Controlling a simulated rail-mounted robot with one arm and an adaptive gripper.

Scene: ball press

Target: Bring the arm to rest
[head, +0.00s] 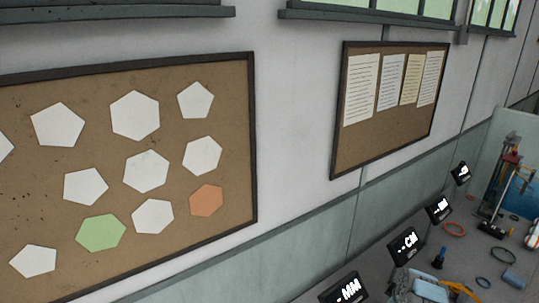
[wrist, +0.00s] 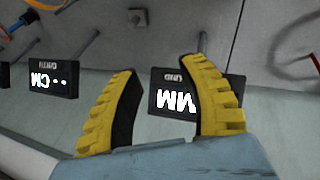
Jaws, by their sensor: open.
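My gripper (wrist: 160,110) shows in the wrist view with two yellow ribbed fingers with dark inner pads. The fingers stand wide apart, and nothing is held between them. Behind them is a black display (wrist: 170,92) with white characters, partly hidden by the right finger.
A second black display (wrist: 45,80) stands at the left in the wrist view. Two corkboards (head: 225,90) hang on the wall.

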